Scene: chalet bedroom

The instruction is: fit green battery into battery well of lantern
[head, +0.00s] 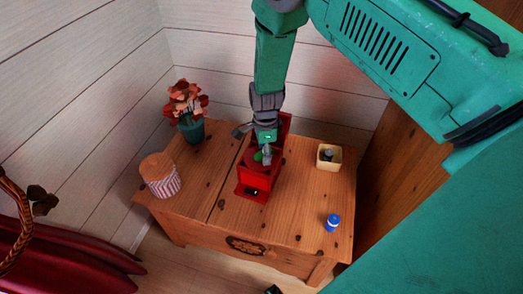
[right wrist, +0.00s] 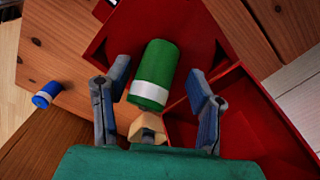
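The red lantern (head: 256,176) stands on the wooden chest, with an open red interior that also shows in the right wrist view (right wrist: 216,50). The green battery (right wrist: 155,75) has a white band and shows in the head view as a small green patch (head: 258,156) at the lantern's opening. My right gripper (head: 266,156) is over the lantern. In the right wrist view its two fingers (right wrist: 158,80) stand apart on either side of the battery, with a narrow gap showing at the right. I cannot tell how deep the battery sits. My left gripper is not in view.
A cream box (head: 329,157) with a dark item inside stands right of the lantern. A striped jar (head: 160,176) and potted flowers (head: 189,112) stand left. The chest's front middle is clear.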

